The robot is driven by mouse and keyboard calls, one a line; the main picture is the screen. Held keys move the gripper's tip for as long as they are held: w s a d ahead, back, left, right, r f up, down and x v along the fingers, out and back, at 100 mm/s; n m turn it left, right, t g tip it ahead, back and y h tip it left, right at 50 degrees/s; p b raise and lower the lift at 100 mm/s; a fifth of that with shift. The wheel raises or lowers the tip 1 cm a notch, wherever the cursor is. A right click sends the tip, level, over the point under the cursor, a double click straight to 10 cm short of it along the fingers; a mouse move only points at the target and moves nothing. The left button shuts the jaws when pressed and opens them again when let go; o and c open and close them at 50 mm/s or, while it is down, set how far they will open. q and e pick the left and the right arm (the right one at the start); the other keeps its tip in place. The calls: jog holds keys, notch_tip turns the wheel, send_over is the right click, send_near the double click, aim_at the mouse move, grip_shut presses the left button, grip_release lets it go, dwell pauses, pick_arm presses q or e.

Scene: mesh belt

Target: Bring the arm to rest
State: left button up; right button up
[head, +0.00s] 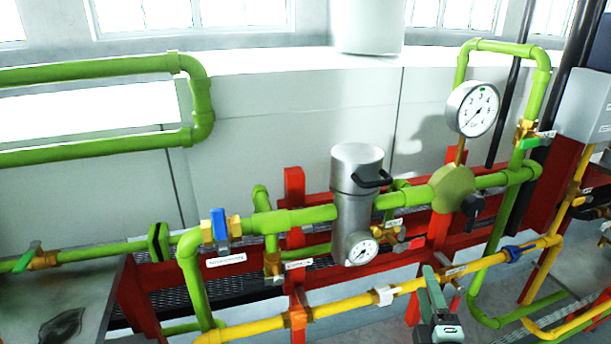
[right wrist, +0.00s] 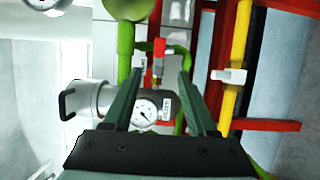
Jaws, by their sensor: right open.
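My right gripper (head: 432,290) is at the bottom of the head view, right of centre, in front of the yellow pipe. Its green fingers also show in the right wrist view (right wrist: 157,85), spread apart with nothing held between them. Beyond the fingers in that view are a small round gauge (right wrist: 146,115) and a red valve handle (right wrist: 159,47). My left gripper is not in view.
Green pipes (head: 300,216) and a yellow pipe (head: 345,303) cross in front of me on red supports (head: 294,186). A silver cylinder (head: 352,200) with a small gauge and a large dial gauge (head: 473,109) stand behind my right gripper. Valves line the pipes.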

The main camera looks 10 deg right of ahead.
pick_arm(q)
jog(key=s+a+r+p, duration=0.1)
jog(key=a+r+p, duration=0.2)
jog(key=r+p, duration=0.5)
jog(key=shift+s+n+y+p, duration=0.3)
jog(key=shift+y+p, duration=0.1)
jog(key=shift+p, duration=0.75)
pick_arm(e)
jog(key=s+a+f+m+g+y, duration=0.4)
jog(key=s+a+f+m, duration=0.2)
jog(key=f, duration=0.3)
jog(key=s+a+f+m+g+y, duration=0.4)
jog(key=s+a+f+m, duration=0.2)
jog(key=s+a+f, duration=0.2)
jog(key=shift+s+a+f+m, duration=0.15)
jog(key=shift+s+f+m, duration=0.15)
jog(key=shift+s+f, duration=0.45)
